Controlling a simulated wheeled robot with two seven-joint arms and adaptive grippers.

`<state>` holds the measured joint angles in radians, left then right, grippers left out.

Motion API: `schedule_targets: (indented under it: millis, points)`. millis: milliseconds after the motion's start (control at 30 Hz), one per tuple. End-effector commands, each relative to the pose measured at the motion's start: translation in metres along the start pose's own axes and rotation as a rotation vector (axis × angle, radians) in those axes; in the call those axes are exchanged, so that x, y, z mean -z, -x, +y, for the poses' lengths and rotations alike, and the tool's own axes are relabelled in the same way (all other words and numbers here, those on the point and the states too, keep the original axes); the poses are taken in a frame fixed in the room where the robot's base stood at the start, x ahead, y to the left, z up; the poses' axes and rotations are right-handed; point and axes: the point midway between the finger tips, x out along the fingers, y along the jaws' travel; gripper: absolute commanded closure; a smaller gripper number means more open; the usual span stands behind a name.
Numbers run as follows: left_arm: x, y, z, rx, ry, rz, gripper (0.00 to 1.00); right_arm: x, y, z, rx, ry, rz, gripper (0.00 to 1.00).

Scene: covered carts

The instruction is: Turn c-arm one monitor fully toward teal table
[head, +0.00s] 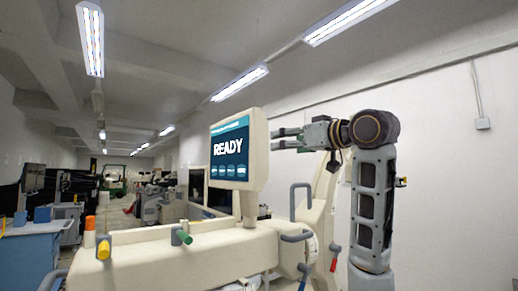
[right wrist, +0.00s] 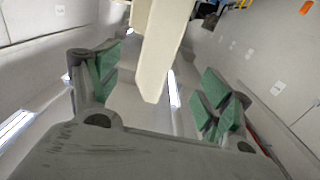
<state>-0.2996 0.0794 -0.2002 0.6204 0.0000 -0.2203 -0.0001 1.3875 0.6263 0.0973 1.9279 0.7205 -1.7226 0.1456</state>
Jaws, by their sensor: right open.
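The cream c-arm monitor (head: 258,150) stands upright on the c-arm cart (head: 180,262) in the head view. Its screen reads READY and faces toward the left and front. My right gripper (head: 276,139) is just right of the monitor's right edge, fingers pointing left at it, open. In the right wrist view a cream slab, apparently the monitor's edge (right wrist: 158,55), reaches down from the top between the open, green-padded fingers (right wrist: 160,88). Contact cannot be told. A blue-teal table (head: 32,258) stands at the far left of the head view. My left gripper is out of view.
The cart carries a yellow knob (head: 103,249), a green knob (head: 182,237) and blue-grey handles (head: 300,203). Other equipment (head: 150,203) stands further back on the left.

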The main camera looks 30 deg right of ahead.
Motion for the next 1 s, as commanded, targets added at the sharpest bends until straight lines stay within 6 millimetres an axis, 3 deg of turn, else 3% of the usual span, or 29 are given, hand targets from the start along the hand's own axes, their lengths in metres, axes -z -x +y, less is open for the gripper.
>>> schedule_targets:
  millis: [267, 467, 1000]
  points:
    - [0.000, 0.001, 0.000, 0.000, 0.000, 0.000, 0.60, 0.000, -0.003, 0.000, 0.001, 0.000, 0.000, 0.21]
    - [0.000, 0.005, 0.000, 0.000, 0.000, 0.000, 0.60, 0.001, -0.016, -0.001, 0.002, -0.001, -0.002, 0.21]
    - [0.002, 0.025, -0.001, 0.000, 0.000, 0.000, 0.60, 0.001, -0.085, 0.000, 0.001, -0.001, -0.001, 0.21]
